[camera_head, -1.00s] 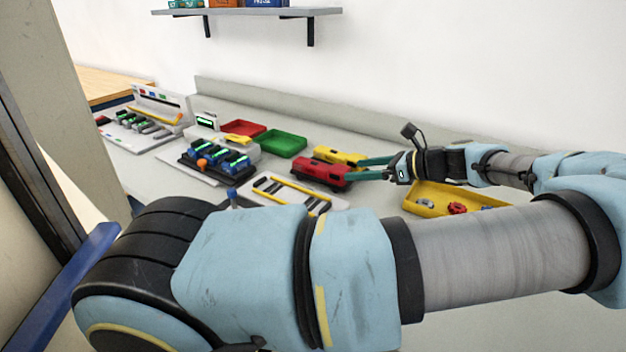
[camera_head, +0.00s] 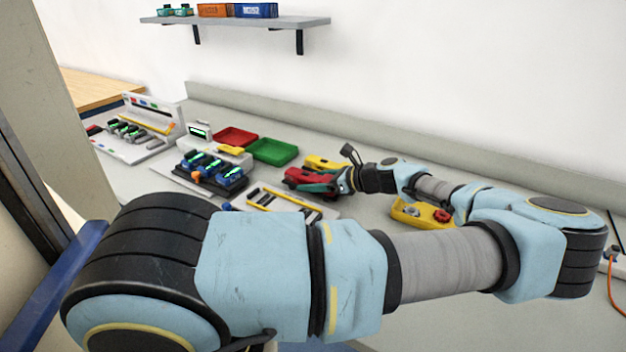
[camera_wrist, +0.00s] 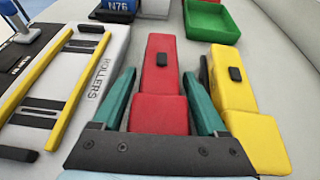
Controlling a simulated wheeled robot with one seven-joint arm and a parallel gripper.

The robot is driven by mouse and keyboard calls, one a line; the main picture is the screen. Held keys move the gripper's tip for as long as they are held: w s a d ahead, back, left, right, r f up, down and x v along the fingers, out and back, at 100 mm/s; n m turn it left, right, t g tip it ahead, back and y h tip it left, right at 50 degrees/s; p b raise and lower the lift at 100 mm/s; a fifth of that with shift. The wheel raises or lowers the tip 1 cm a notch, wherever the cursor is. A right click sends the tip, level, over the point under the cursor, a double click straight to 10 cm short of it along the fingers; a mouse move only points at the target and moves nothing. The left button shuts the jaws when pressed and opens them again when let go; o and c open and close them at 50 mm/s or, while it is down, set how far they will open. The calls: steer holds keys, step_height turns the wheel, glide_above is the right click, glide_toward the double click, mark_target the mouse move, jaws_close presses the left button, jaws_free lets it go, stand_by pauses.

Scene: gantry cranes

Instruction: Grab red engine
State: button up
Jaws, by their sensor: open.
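The red engine (camera_wrist: 160,85) lies on the table, and in the wrist view it sits between the two teal fingers of my gripper (camera_wrist: 163,98). The fingers are open, one along each side of it, with a small gap visible at the sides. In the head view the red engine (camera_head: 300,178) is partly covered by my gripper (camera_head: 318,186). A yellow engine (camera_wrist: 238,95) stands close on its right, beside my right finger. The yellow engine also shows in the head view (camera_head: 322,163), just behind the red one.
A white rollers tray (camera_wrist: 75,85) with yellow rails lies left of my gripper. A green tray (camera_head: 273,151) and a red tray (camera_head: 235,137) sit farther back. A yellow bin (camera_head: 420,214) with small parts is to the right. A wall shelf (camera_head: 245,21) hangs above.

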steer(key=shift+w, duration=0.1)
jaws_close()
stand_by(0.6)
